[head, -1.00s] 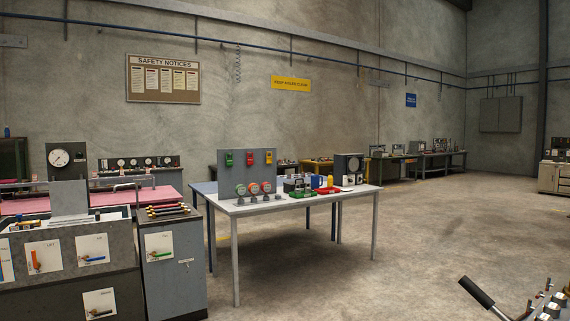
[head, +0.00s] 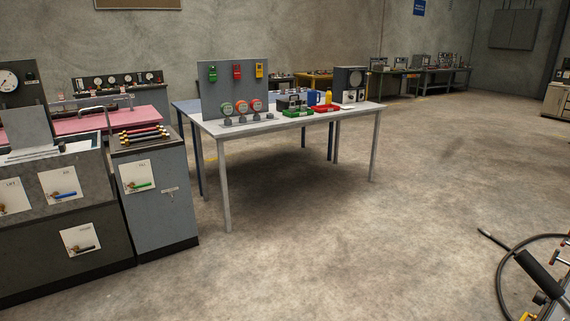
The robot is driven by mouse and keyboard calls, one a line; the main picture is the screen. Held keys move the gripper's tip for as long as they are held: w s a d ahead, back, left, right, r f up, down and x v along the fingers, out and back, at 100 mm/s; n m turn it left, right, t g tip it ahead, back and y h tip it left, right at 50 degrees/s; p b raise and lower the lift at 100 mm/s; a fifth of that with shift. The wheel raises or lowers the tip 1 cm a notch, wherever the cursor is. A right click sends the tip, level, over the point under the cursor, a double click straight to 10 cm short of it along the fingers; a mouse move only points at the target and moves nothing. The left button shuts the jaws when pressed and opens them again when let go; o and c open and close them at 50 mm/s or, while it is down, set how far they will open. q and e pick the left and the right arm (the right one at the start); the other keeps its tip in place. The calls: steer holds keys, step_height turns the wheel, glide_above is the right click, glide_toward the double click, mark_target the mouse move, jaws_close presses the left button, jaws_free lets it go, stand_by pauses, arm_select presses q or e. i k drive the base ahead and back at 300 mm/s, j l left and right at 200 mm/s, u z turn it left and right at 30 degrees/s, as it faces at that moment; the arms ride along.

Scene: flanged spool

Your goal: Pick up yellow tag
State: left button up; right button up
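A small yellow tag (head: 259,70) hangs at the right end of a grey upright panel (head: 222,92) on the white table (head: 215,130). A green tag (head: 212,73) and a red tag (head: 237,72) hang on the same panel to its left. All three are small and far off, so their fixings cannot be made out. Neither of my grippers shows in the head view.
Round gauge-like pieces, a green tray (head: 297,113), a red tray (head: 325,108), a blue mug (head: 313,97) and a yellow bottle (head: 328,96) stand on the table. A grey cabinet (head: 158,210) stands left. Open floor (head: 330,230) lies in front.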

mark_target(259, 72)
steer(key=i, duration=5.05)
